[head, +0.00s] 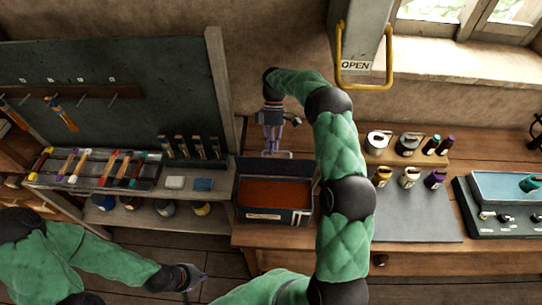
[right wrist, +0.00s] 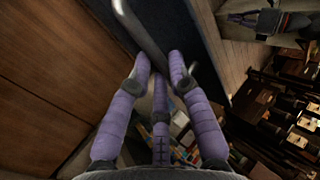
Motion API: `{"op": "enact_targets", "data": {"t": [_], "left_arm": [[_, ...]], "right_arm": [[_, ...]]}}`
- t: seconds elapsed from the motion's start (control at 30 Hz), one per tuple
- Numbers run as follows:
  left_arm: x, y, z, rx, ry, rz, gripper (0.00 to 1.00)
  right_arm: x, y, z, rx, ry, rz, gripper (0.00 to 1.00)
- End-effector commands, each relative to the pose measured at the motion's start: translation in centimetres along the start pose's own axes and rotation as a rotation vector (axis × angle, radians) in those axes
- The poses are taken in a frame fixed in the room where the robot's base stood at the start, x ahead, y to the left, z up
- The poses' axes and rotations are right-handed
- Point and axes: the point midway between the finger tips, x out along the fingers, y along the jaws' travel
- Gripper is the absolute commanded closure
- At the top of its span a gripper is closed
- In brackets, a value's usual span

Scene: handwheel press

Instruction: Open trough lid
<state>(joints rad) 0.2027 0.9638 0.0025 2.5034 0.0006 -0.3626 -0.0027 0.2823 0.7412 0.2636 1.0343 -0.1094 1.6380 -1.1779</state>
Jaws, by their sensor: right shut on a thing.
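The trough (head: 308,218) is a dark box with a pale label on its front, on the wooden bench at the middle of the head view. Its reddish-brown inside is exposed. The lid (head: 262,165) appears raised at its back edge, seen nearly edge-on, with a grey bar handle (head: 277,153) on it. My right gripper (head: 271,150) reaches down to this handle from behind. In the right wrist view its purple fingers (right wrist: 160,72) close around the grey handle (right wrist: 138,30) beside a dark panel. My left gripper (head: 198,280) is low at the left, away from the trough; its finger opening is unclear.
A yellow-handled box marked OPEN (head: 358,65) hangs above my right arm. Small pots (head: 409,178) and a grey mat (head: 420,225) are right of the trough. A blue-topped tray (head: 500,185) stands at far right.

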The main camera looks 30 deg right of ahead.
Motion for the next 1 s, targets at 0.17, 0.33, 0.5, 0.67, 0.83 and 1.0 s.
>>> {"op": "enact_targets", "data": {"t": [0.17,0.33,0.5,0.67,0.83,1.0], "left_arm": [[0.6,-0.2,0.0,0.0,0.0,0.0,1.0],[0.8,-0.3,0.0,0.0,0.0,0.0,1.0],[0.9,-0.3,0.0,0.0,0.0,0.0,1.0],[1.0,-0.4,-0.1,0.0,0.0,0.0,1.0],[1.1,-0.4,-0.1,0.0,0.0,0.0,1.0],[1.1,-0.4,-0.1,0.0,0.0,0.0,1.0]], "right_arm": [[1.6,1.6,0.1,0.002,-0.014,-0.025,1.0],[1.5,2.5,0.1,0.002,-0.015,-0.052,1.0],[1.4,3.0,0.1,0.001,-0.016,-0.106,1.0],[1.2,3.4,0.1,0.002,-0.016,-0.14,1.0],[1.2,3.5,0.1,0.002,-0.015,-0.16,1.0],[1.1,3.6,0.1,0.002,-0.015,-0.166,1.0]]}}
